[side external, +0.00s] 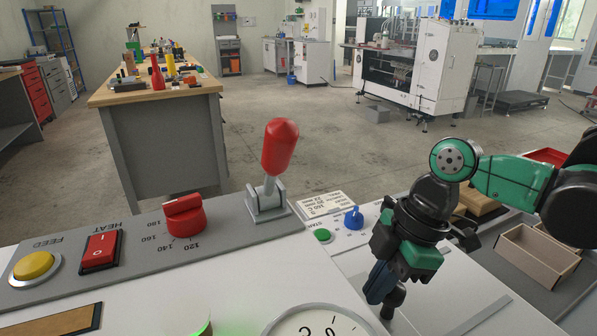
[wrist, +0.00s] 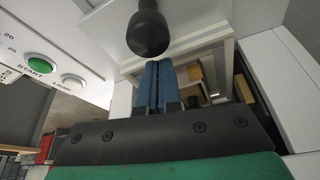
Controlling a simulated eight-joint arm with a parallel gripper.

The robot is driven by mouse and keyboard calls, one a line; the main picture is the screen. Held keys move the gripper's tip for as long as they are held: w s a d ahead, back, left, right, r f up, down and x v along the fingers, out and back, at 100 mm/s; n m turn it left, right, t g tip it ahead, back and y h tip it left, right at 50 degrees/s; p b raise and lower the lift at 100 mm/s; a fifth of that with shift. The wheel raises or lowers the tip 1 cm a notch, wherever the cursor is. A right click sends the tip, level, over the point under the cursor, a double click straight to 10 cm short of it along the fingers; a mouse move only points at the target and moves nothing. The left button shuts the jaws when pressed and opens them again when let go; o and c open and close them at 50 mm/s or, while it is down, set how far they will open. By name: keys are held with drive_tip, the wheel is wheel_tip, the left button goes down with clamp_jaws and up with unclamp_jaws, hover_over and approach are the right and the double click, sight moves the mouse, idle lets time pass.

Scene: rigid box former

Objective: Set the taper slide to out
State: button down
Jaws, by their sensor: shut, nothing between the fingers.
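My gripper (side external: 380,284) points down over the white machine top, with its blue fingers pressed together and empty. In the wrist view the shut fingers (wrist: 157,88) are in the middle, with their tips just below a rounded black knob (wrist: 148,32). The same black knob (side external: 393,302) shows beside the fingers in the side view. Whether fingers and knob touch cannot be told. No label naming the taper slide is readable, so I cannot tell whether this knob belongs to it or what its setting is. My gripper hides part of the area around the knob.
A green START button (side external: 323,235) and blue knob (side external: 354,218) are left of my gripper. A round gauge (side external: 318,323) is at the front.

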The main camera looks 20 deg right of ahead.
drive_tip(key=shift+d, duration=0.1)
drive_tip(key=d, duration=1.4)
drive_tip(key=shift+d, duration=0.4)
drive_tip(key=shift+a, duration=0.1)
drive_tip(key=a, duration=0.2)
drive_tip(key=w+a, duration=0.1)
drive_tip(key=shift+a+r, duration=0.3)
drive_tip(key=shift+a, duration=0.05)
drive_tip(key=w+v, duration=0.1)
drive_tip(key=v, duration=0.8)
wheel_tip(320, 180, down, 7)
drive_tip(key=a+m+t+h, duration=0.1)
drive_tip(key=m+t+h, duration=0.2)
drive_tip(key=m, duration=1.1)
drive_tip(key=t, duration=0.3)
drive_tip(key=shift+m+h, duration=0.3)
drive_tip(key=shift+m, duration=0.1)
drive_tip(key=shift+w+a+f, duration=0.1)
drive_tip(key=shift+a, duration=0.05)
